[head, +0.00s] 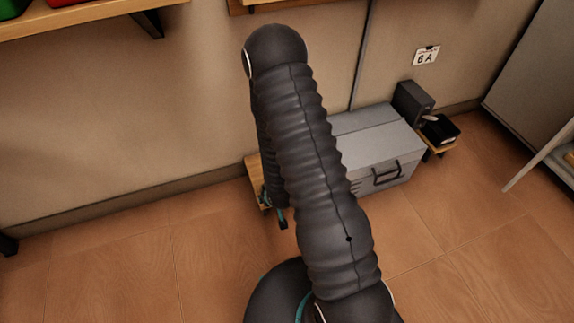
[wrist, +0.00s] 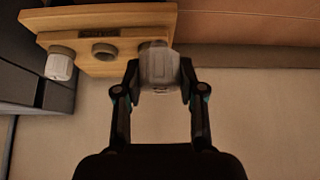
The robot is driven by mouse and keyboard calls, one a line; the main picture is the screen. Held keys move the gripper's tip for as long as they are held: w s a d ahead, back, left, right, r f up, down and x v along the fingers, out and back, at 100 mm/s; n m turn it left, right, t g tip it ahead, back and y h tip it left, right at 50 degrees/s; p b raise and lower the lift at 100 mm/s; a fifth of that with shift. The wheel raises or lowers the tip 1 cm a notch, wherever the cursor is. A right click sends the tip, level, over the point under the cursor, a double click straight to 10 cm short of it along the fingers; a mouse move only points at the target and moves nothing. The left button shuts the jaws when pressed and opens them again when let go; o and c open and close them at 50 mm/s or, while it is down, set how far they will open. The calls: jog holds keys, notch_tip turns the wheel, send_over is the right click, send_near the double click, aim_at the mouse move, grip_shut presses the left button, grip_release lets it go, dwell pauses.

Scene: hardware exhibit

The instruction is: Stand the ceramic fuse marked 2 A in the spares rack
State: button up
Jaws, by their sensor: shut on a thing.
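My gripper (wrist: 160,88) is shut on a pale, ribbed ceramic fuse (wrist: 159,66) in the wrist view. No rating can be read on it. The fuse overlaps the right end of a wooden rack (wrist: 112,16) in the picture. I cannot tell whether it touches the rack or is in a socket. Another white fuse (wrist: 60,66) sits at the rack's left position. The middle position (wrist: 104,51) shows a dark round socket with no fuse. In the head view, my arm covers most of the gripper (head: 281,218), and a bit of the wooden rack (head: 254,172) shows beside it.
A grey metal case (head: 380,145) stands right of my arm, close to the rack. Beyond it are a dark box (head: 413,100) and a small black tray (head: 440,130). The floor at left is clear.

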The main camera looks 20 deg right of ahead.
jog(key=w+d+r+n+g+y, duration=0.1)
jog(key=w+r+n+y, duration=0.2)
jog(key=w+n, duration=0.3)
jog(key=shift+w+d+n, duration=0.3)
jog(key=shift+w, duration=1.15)
jog(key=shift+b, duration=0.35)
jog(key=b, duration=0.5)
send_over(262, 185)
jog(key=s+d, duration=0.1)
jog(key=s, duration=0.1)
jog(key=f, duration=0.4)
jog(key=shift+w+d+f, duration=0.15)
jog(key=shift+w+f, duration=0.1)
jog(key=shift+f, duration=0.45)
jog(key=shift+s+f, duration=0.1)
jog(key=shift+f, duration=1.05)
dwell(0.8)
jog(key=o, duration=1.7)
jog(key=shift+c, duration=0.2)
